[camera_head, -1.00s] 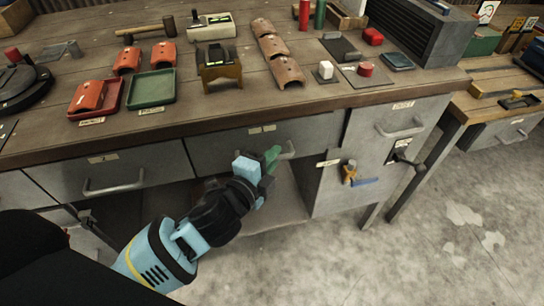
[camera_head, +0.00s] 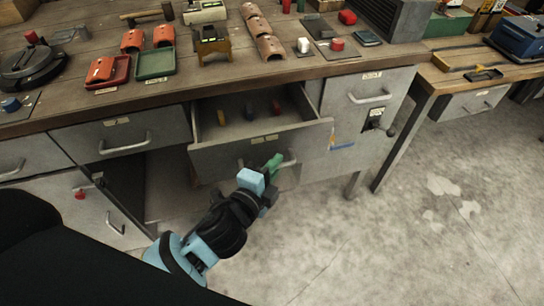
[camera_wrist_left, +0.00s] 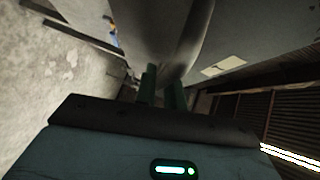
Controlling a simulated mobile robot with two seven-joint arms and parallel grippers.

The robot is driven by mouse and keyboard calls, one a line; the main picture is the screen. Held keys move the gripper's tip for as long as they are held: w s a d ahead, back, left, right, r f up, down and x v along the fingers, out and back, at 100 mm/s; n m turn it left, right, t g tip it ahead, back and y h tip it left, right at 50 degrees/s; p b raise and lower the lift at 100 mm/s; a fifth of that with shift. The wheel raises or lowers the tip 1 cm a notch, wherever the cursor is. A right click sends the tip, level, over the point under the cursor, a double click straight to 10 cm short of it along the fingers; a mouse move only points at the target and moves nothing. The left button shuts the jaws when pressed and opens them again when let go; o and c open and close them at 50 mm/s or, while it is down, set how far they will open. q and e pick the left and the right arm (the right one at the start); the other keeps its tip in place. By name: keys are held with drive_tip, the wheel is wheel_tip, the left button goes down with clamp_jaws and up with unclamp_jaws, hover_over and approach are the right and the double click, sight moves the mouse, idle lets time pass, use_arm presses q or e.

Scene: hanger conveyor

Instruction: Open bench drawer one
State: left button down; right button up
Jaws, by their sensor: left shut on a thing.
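The middle bench drawer (camera_head: 222,160) stands pulled out from under the bench top, and several small items lie inside it. A grey bar handle (camera_head: 288,160) runs along its front. My left gripper (camera_head: 272,163), with green fingers, is shut on this handle. In the left wrist view, the green fingers (camera_wrist_left: 163,90) meet the handle (camera_wrist_left: 196,45), and the drawer front fills the upper part. The lettering on the drawer's label (camera_head: 265,139) is too small to read. My right gripper is not in view.
A closed drawer (camera_head: 90,139) is to the left, and a closed cabinet front (camera_head: 345,97) with a handle is to the right. The bench top (camera_head: 180,95) holds trays, tiles and tools. Bare concrete floor (camera_head: 390,240) lies in front.

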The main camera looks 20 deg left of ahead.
use_arm(q)
drive_tip(key=s+d, duration=0.4)
drive_tip(key=s, duration=0.2)
drive_tip(key=shift+s+d, duration=0.25)
drive_tip(key=shift+s, duration=0.15)
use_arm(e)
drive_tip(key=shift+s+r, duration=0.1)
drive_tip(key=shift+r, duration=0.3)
use_arm(q)
drive_tip(key=c, duration=1.5)
unclamp_jaws()
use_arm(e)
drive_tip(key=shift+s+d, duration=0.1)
use_arm(q)
drive_tip(key=v, duration=0.7)
drive_tip(key=shift+s, duration=0.4)
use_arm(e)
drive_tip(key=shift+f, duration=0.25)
use_arm(q)
drive_tip(key=shift+a, duration=0.1)
